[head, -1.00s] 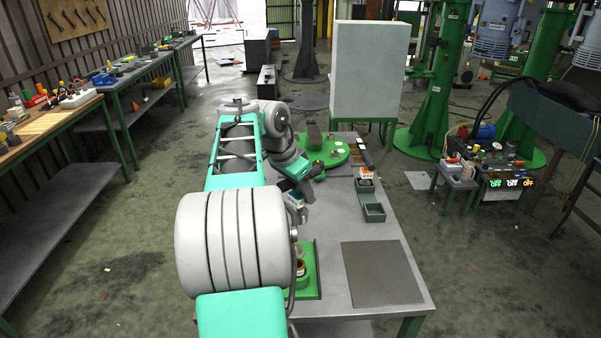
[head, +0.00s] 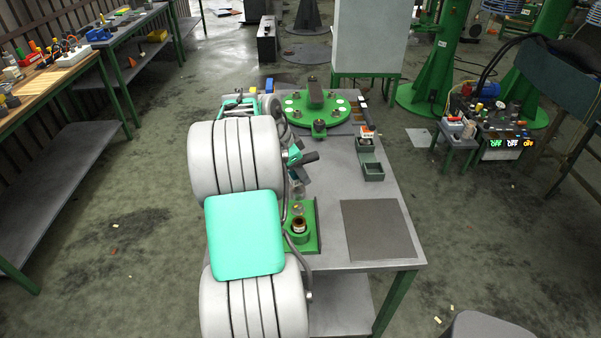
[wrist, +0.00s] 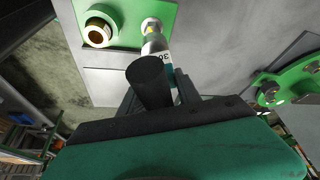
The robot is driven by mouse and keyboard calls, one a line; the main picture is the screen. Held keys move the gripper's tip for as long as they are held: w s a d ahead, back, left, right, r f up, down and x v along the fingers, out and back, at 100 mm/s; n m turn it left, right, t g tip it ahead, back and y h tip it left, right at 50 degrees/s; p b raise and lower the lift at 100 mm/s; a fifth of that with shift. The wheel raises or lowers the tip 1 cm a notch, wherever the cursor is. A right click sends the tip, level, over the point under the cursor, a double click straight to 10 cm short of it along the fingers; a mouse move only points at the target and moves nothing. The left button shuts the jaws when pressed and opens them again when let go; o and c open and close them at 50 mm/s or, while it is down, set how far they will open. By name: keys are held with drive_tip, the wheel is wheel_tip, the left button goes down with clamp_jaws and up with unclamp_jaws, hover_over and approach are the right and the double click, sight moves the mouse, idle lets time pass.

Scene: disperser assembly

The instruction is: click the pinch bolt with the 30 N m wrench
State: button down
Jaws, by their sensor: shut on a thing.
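My gripper (wrist: 152,98) is shut on the wrench, seen in the wrist view with its black handle (wrist: 150,82) toward the camera. The wrench's pale shaft (wrist: 157,46) carries a label reading "30". Its far end reaches over a green plate (wrist: 128,12), beside a brass-coloured ring with a white rim (wrist: 98,33). I cannot tell whether the far end touches anything. I cannot pick out the pinch bolt; the wrench may hide it.
A round green fixture (head: 335,122) with upright parts stands farther back on the table. A dark flat mat (head: 378,230) covers the front right of the table. The middle of the table is clear.

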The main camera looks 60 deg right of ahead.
wheel_tip(320, 180, down, 2)
drive_tip(key=shift+s+f+n+t+b, duration=0.1)
drive_tip(key=shift+n+t+b, duration=0.3)
drive_tip(key=shift+n+b, duration=0.5)
drive_tip(key=n+t, duration=0.1)
drive_tip(key=n, duration=0.2)
drive_tip(key=shift+r+h, duration=0.2)
drive_tip(key=shift+h, duration=0.2)
drive_tip(key=n+t, duration=0.1)
drive_tip(key=n, duration=0.1)
drive_tip(key=f+n+t+b, duration=0.1)
drive_tip(key=n, duration=0.2)
drive_tip(key=shift+d, duration=0.15)
drive_tip(key=n+t, duration=0.1)
drive_tip(key=n, duration=0.2)
drive_tip(key=w+n+t, duration=0.1)
drive_tip(key=n, duration=0.2)
drive_tip(key=shift+y, duration=0.4)
drive_tip(key=shift+a+f+b, duration=0.15)
drive_tip(key=shift+a+b, duration=0.05)
drive_tip(key=shift+b, duration=0.25)
